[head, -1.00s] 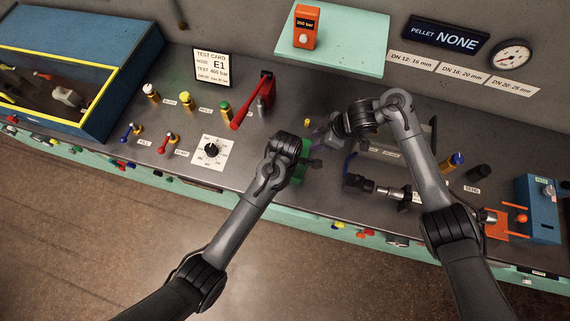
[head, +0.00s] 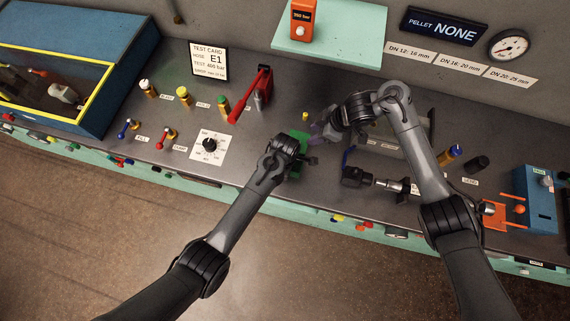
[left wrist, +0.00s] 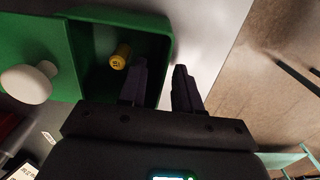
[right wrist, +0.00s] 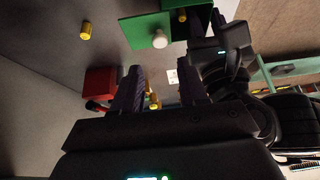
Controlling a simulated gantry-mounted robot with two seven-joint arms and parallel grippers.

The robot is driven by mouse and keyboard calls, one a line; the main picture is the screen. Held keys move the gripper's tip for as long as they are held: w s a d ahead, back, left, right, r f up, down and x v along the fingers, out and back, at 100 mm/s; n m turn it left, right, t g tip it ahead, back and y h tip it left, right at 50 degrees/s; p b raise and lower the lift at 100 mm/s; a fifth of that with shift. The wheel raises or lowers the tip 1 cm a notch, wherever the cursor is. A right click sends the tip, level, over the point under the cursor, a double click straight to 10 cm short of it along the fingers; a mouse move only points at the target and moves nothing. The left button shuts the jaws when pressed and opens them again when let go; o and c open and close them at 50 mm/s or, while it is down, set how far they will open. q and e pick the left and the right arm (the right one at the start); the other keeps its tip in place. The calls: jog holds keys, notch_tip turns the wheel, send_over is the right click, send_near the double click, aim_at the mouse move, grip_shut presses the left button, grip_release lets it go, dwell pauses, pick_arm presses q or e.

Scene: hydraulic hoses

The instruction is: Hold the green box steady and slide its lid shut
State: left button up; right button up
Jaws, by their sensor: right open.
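The green box (left wrist: 92,62) is open at its right part in the left wrist view, with a yellow cylinder (left wrist: 120,57) inside. Its green lid (left wrist: 38,45) with a white knob (left wrist: 28,82) covers the left part. My left gripper (left wrist: 160,68) has one finger inside the box and one outside its end wall; whether they pinch the wall is unclear. My right gripper (right wrist: 160,72) is open and empty. In the right wrist view the knob (right wrist: 160,40) stands just beyond its fingertips, apart from them. In the head view the left gripper hides much of the box (head: 299,138).
A second yellow cylinder (head: 305,117) stands on the bench behind the box. A red lever (head: 250,98) rises to its left. A dark fitting with a blue handle (head: 354,174) lies to the right, near my right forearm. The bench front between dial (head: 209,144) and box is clear.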

pick_arm(q)
jog(key=shift+f, duration=0.45)
grip_shut()
